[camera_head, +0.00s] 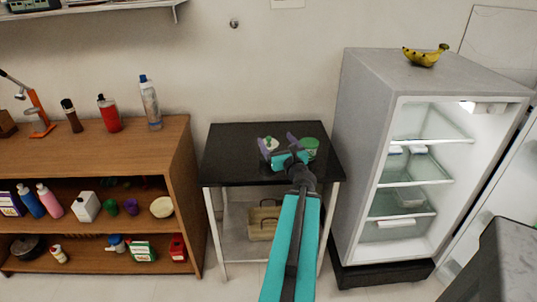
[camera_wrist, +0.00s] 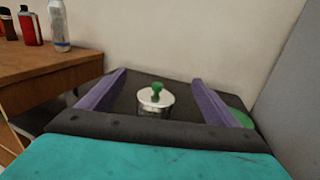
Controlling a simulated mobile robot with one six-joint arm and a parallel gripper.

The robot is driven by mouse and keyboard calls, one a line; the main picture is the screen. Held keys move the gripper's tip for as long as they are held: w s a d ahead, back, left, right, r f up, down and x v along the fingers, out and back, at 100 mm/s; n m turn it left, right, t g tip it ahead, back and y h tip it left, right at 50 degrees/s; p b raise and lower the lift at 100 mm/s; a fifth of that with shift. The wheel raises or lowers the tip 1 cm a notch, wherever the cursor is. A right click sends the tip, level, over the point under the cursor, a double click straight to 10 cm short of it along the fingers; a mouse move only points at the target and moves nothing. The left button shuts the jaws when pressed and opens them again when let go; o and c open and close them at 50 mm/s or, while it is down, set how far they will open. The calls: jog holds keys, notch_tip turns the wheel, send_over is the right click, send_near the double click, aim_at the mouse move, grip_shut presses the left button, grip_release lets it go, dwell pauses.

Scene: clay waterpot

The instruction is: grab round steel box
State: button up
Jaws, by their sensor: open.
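The round steel box (camera_wrist: 157,108) stands upright on the black table top. It has a pale lid with a green knob, and my wrist hides its lower part in the wrist view. In the head view the box (camera_head: 269,143) shows near the left finger of my gripper (camera_head: 276,143). In the wrist view my gripper (camera_wrist: 158,92) is open, with its two purple fingers apart on either side of the box and nothing held. The box shows between the fingers, a little left of the middle. I cannot tell whether the fingers reach around it.
A green round item (camera_head: 310,146) stands right of my gripper on the black table (camera_head: 228,158). A tall open fridge (camera_head: 362,150) with bananas (camera_head: 425,55) on top stands close on the right. A wooden shelf (camera_head: 180,135) with bottles is on the left. The table's left part is clear.

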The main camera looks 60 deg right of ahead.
jog(key=b, duration=0.9)
send_near(265, 142)
jog(key=shift+s+d+f, duration=0.15)
jog(key=shift+f, duration=0.35)
jog(key=shift+s+d+f, duration=0.15)
jog(key=shift+d+f, duration=0.05)
jog(key=shift+f, duration=0.3)
jog(key=shift+s+d+f, duration=0.15)
jog(key=shift+f, duration=0.35)
jog(key=shift+w, duration=0.1)
jog(key=b+x, duration=0.2)
jog(key=shift+w+d+f+b, duration=0.15)
jog(key=shift+w+d+b, duration=0.1)
jog(key=shift+b, duration=0.15)
jog(key=shift+w+d, duration=0.25)
jog(key=shift+p+x, duration=0.3)
jog(key=shift+x, duration=2.2)
jog(key=shift+r+p+x, duration=0.15)
jog(key=shift+x, duration=1.15)
jog(key=shift+r+p+x, duration=0.1)
jog(key=shift+p+x, duration=0.05)
jog(key=shift+x, duration=1.2)
